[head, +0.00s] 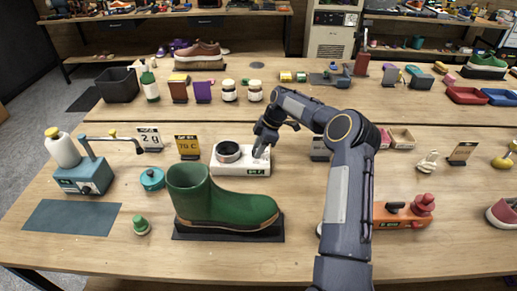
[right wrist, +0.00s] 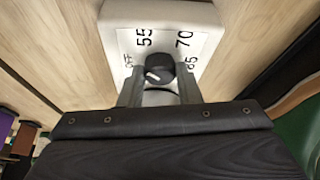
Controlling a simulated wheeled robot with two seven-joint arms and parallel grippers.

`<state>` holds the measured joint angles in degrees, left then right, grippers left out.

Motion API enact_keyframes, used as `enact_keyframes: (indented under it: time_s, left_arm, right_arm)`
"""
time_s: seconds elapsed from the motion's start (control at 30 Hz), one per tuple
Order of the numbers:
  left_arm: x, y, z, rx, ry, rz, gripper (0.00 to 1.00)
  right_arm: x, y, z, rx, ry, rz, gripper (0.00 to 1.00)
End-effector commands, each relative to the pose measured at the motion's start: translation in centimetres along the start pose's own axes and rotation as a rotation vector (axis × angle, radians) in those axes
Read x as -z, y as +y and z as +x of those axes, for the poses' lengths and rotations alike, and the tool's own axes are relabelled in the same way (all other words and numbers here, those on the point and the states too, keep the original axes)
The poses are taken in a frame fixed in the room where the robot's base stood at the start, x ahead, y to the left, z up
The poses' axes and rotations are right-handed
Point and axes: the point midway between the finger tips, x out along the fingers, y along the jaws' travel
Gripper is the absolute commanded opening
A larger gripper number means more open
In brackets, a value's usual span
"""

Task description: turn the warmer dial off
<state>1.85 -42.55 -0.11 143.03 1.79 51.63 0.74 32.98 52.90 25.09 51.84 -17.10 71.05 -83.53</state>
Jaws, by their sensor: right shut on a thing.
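The white warmer (head: 226,170) stands mid-table behind the green boot, with a dark round pot or ring (head: 228,152) on its left part. My right gripper (head: 261,152) reaches down onto the warmer's right end. In the right wrist view, the black dial (right wrist: 154,68) sits between the two fingertips, and the gripper is shut on it. The dial has a short white mark on its lower left side. The panel around it (right wrist: 163,36) reads OFF at left, 55 and 70 above, and 85 at right. My left gripper is not in view.
The green boot (head: 215,203) on its black base stands just in front of the warmer. A yellow 70 C sign (head: 188,146) and a teal pot (head: 152,179) are to the left. An orange device (head: 405,214) is at right.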

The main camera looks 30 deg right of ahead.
Motion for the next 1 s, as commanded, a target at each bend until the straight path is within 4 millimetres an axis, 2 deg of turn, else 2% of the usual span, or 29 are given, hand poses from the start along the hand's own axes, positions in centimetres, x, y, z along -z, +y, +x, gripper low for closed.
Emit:
enact_keyframes:
  time_s: [0.5,1.0]
  left_arm:
    - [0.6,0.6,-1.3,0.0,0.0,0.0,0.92]
    - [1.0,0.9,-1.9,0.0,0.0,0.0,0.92]
  right_arm:
    - [0.1,0.5,-0.1,0.169,-0.004,-0.411,0.08]
    - [0.1,0.6,0.0,0.237,-0.004,-0.577,0.08]
